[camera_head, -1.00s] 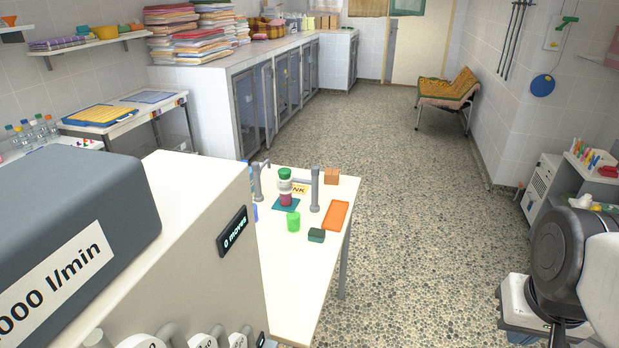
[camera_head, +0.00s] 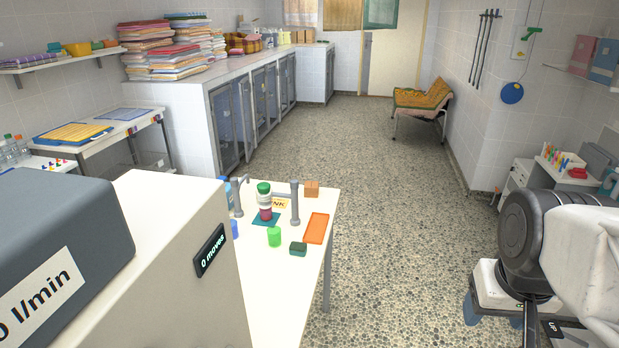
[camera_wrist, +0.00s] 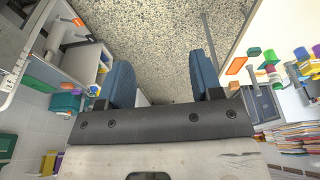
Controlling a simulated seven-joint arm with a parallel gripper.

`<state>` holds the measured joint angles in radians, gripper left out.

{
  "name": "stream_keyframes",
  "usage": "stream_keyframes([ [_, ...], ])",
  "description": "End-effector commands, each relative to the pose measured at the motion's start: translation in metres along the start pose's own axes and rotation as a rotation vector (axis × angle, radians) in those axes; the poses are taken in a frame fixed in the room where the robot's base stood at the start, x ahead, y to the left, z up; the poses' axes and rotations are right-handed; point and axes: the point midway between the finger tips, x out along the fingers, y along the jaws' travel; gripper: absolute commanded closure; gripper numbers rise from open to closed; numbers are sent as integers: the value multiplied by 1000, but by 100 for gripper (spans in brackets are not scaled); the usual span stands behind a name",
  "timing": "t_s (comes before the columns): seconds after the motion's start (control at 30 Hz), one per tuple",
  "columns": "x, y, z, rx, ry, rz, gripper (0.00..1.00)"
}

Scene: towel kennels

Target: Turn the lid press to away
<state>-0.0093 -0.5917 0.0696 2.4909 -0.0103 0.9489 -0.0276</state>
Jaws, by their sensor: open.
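On the small white table (camera_head: 285,290), a grey post (camera_head: 295,205) carries a short arm reaching left toward a dark red bottle with a green lid (camera_head: 265,200). A second grey post (camera_head: 237,200) stands left of the bottle. One of these looks like the lid press, but I cannot tell which. The bottle stands on a teal mat (camera_head: 262,221). My gripper (camera_wrist: 163,75) shows in the wrist view, with two blue fingers wide apart, empty, above speckled floor. The table is off to the right there.
A green cup (camera_head: 274,236), dark green block (camera_head: 298,249), orange tray (camera_head: 316,229) and brown block (camera_head: 312,188) stand on the table. A large beige machine (camera_head: 170,260) reading "0 moves" blocks the lower left. Open floor lies right of the table.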

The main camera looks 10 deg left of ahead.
Motion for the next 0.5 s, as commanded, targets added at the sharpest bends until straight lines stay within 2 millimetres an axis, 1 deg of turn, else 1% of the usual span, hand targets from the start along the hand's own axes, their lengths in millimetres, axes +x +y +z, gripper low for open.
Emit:
stream_keyframes([
  [0.03,-2,-2,-10,-21,-3,-2,41],
  [0.17,-8,-8,-38,-86,-12,-6,41],
  [0.3,-13,-16,-73,-167,-20,-12,41],
  [0.5,-17,-30,-121,-282,-34,-22,41],
])
